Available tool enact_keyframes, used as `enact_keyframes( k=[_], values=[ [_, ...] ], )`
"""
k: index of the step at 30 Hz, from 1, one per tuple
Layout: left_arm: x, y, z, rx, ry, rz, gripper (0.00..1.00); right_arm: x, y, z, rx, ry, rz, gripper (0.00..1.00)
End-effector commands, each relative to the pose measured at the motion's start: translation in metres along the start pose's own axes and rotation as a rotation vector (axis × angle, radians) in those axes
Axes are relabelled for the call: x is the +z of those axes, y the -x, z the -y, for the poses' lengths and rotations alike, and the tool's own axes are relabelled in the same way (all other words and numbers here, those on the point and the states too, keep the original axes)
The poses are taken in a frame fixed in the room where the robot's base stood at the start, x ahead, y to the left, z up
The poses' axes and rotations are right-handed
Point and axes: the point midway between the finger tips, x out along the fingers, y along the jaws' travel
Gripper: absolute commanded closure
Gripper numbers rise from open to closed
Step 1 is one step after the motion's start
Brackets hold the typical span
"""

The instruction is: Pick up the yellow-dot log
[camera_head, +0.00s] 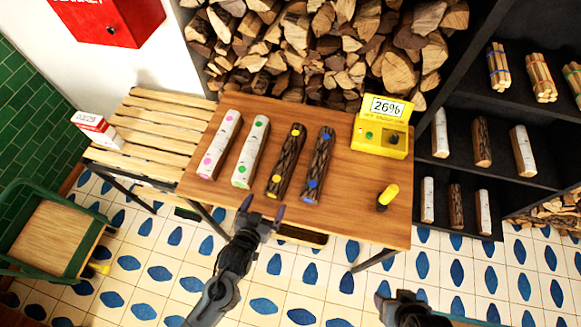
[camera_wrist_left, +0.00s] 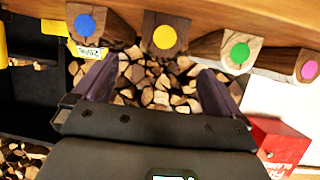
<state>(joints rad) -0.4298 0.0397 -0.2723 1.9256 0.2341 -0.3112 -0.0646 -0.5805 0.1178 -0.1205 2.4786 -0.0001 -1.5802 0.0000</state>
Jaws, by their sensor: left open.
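The yellow-dot log (camera_head: 286,163) has dark bark and lies on the wooden table between the green-dot and blue-dot logs. Its yellow-marked end (camera_wrist_left: 165,36) shows at the top of the left wrist view, which looks upside down. My left gripper (camera_head: 264,208) is open and empty at the table's front edge, just short of the log's near end. Its two fingers also show spread in the left wrist view (camera_wrist_left: 155,82), with nothing between them. My right gripper (camera_head: 402,297) is only partly visible at the bottom right, clear of the table.
The white pink-dot log (camera_head: 220,145), white green-dot log (camera_head: 251,152) and dark blue-dot log (camera_head: 318,164) lie alongside. A yellow meter (camera_head: 381,138) reading 26% and a small yellow-and-black tool (camera_head: 388,196) are at the right.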

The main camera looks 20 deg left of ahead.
Motion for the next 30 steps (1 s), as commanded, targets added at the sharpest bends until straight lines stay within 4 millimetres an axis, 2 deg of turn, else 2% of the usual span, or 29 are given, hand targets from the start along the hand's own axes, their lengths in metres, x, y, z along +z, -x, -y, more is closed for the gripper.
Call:
enact_keyframes(
  k=[1, 12, 20, 30],
  values=[
    [0.005, -0.005, 0.000, 0.000, 0.001, -0.003, 0.01, 0.002, -0.006, 0.001, -0.002, -0.001, -0.001, 0.40],
    [0.004, -0.049, 0.000, -0.001, 0.001, -0.006, 0.01, 0.004, -0.013, 0.002, -0.003, -0.003, -0.004, 0.40],
    [0.004, -0.063, 0.001, 0.000, 0.001, -0.004, 0.01, 0.005, -0.015, 0.000, 0.003, 0.004, -0.002, 0.40],
    [0.003, -0.103, 0.002, 0.000, 0.001, -0.005, 0.01, 0.008, -0.024, -0.001, 0.007, 0.007, -0.002, 0.40]
  ],
)
